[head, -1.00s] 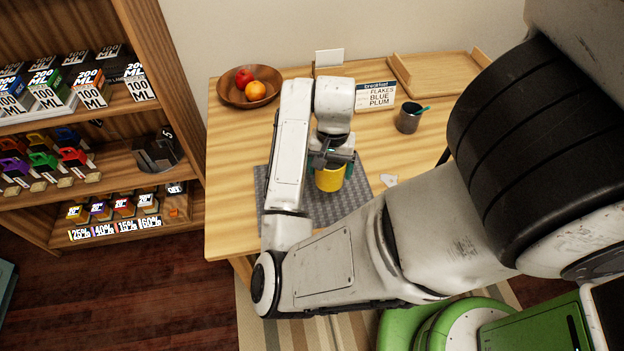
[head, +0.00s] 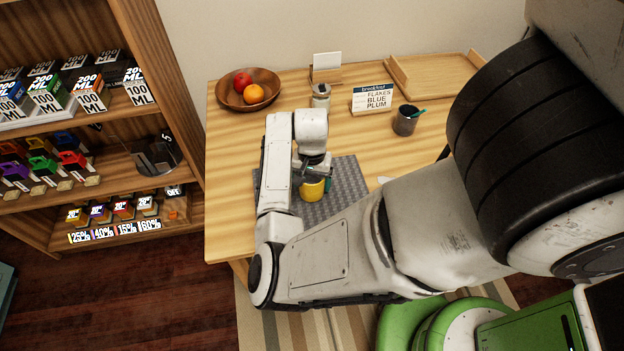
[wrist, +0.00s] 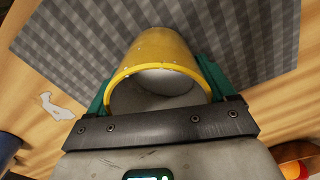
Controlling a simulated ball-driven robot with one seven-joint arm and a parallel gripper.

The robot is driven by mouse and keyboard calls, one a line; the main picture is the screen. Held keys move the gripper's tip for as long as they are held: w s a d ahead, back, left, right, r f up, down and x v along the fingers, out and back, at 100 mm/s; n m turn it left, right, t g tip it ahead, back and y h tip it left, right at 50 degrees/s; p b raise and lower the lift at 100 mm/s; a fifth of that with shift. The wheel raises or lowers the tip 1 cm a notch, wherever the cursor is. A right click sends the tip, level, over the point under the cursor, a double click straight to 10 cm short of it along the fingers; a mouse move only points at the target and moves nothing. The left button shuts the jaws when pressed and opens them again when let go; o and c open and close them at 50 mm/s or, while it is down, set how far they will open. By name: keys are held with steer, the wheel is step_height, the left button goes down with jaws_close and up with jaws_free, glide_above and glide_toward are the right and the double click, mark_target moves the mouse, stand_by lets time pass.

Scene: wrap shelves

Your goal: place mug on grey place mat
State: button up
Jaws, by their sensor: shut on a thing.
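The yellow mug (head: 312,190) is held in my gripper (head: 314,177), above or on the grey place mat (head: 345,185). In the wrist view, the mug (wrist: 155,50) sits between the green fingers of my gripper (wrist: 158,88), which are shut on its sides. Its rim faces the wrist camera and the inside looks empty. The checked grey place mat (wrist: 265,40) lies beyond it. I cannot tell whether the mug's base touches the mat.
A fruit bowl (head: 247,92) is at the table's back left. A jar (head: 320,96), a breakfast sign (head: 372,98), a dark cup (head: 405,120) and a wooden tray (head: 440,75) stand along the back and right. A stocked shelf (head: 95,120) is left of the table.

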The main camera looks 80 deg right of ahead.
steer(key=shift+f, duration=0.1)
steer(key=o, duration=1.2)
step_height(320, 180, up, 14)
steer(key=d+n+h, duration=0.2)
steer(key=n+h, duration=0.1)
steer(key=n, duration=0.1)
steer(key=a+f+n+y, duration=0.1)
steer(key=a+f+n, duration=0.2)
steer(key=a, duration=0.6)
steer(key=a+f+n+y, duration=0.1)
steer(key=a+f+n, duration=0.3)
steer(key=a, duration=0.5)
steer(key=s+a+f+n+t, duration=0.1)
steer(key=a+f+n, duration=0.2)
steer(key=a+n, duration=0.3)
steer(key=shift+a+f+y+b, duration=0.15)
steer(key=shift+a+y, duration=0.05)
steer(key=shift+a, duration=0.8)
steer(key=shift+a+f+y+b, duration=0.1)
steer(key=shift+a+y+b, duration=0.1)
steer(key=shift+a, duration=0.75)
